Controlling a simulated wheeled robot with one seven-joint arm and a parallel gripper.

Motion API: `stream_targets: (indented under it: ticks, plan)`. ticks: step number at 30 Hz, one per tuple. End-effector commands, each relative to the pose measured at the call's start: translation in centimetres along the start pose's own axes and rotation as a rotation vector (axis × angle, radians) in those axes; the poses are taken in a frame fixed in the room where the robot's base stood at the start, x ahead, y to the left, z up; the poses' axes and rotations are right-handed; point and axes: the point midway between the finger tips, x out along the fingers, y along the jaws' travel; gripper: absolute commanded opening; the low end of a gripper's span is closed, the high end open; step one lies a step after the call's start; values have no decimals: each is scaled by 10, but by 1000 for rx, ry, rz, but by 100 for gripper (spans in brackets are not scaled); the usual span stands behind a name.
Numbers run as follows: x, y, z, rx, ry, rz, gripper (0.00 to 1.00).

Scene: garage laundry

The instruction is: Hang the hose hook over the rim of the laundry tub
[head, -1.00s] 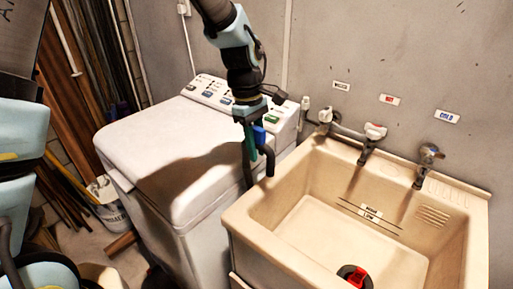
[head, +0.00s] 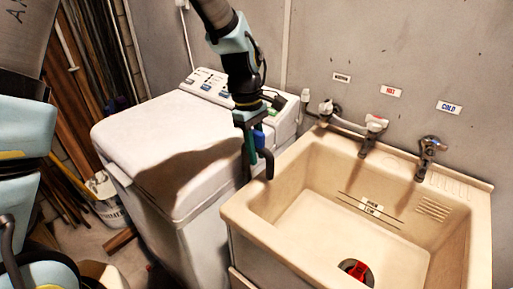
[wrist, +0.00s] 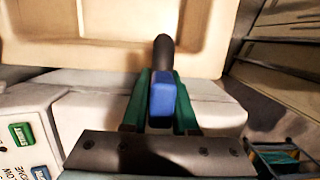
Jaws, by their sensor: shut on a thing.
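My gripper (head: 252,150) has green fingers shut on the blue block of the hose hook (head: 259,138). The hook's dark grey curved end points down at the left side of the beige laundry tub (head: 240,216), near its left rim. In the wrist view, the blue block (wrist: 162,97) sits between the green fingers (wrist: 160,108), and the dark end (wrist: 164,50) overlaps the tub's rim (wrist: 95,58). I cannot tell whether the hook touches the rim. The lower part of the hook is partly hidden by the fingers.
A white washing machine (head: 150,128) stands close to the tub's left side, with a narrow gap between them. Taps (head: 372,133) and pipework line the tub's back edge. A white bucket (head: 104,190) stands at the left.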

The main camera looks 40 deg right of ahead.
Motion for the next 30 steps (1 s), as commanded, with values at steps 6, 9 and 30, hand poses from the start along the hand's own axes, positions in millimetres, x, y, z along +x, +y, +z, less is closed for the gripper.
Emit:
stream_targets:
  ticks: [6, 9, 30]
  plan:
    - [20, 0, -4, -1, 0, 0, 0]
    - [27, 0, -5, -1, 0, 0, 0]
    - [79, 0, -14, 1, 0, -1, 0]
